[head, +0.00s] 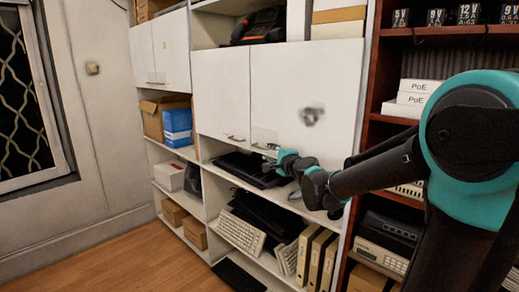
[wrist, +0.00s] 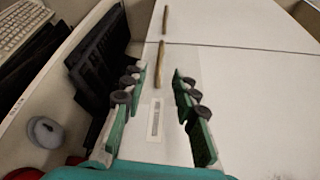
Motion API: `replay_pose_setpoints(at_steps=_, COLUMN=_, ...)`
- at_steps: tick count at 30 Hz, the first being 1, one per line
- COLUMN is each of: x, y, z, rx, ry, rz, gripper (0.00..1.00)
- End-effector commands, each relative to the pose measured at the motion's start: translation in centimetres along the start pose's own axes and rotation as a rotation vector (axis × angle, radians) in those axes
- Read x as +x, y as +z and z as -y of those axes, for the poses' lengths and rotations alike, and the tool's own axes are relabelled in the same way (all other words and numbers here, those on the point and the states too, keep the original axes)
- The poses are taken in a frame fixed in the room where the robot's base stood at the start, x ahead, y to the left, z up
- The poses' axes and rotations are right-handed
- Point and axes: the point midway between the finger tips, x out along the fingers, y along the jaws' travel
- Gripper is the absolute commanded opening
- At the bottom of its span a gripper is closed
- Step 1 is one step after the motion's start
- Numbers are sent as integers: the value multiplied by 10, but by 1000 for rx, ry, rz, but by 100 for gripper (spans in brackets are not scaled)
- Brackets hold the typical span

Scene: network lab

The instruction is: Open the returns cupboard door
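A pair of white cupboard doors is shut in the middle of the shelving: a left door (head: 222,95) and a wider right door (head: 310,85) with a dark smudge. I cannot read which one is marked returns. My gripper (head: 275,160) is at the lower left corner of the right door. In the wrist view my gripper (wrist: 158,76) is open and empty, its fingers spread on either side of a paper label (wrist: 155,118). The near door's bar handle (wrist: 161,62) lies between and just beyond the fingertips, apparently untouched. The other door's handle (wrist: 165,18) is farther off, past the seam.
Below the doors, an open shelf holds a dark laptop-like item (head: 245,168), with a keyboard (head: 242,232) and binders (head: 318,258) lower down. A brown rack (head: 372,100) with boxes stands close on the right. The wooden floor (head: 120,260) at the left is clear.

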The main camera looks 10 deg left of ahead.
Motion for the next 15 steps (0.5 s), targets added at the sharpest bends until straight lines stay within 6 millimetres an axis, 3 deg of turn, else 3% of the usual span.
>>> replay_pose_setpoints(at_steps=9, x=54, y=0, z=0, rx=-2, ry=0, rz=1, gripper=29)
replay_pose_setpoints(at_steps=15, x=79, y=0, z=0, rx=-1, ry=0, rz=1, gripper=29)
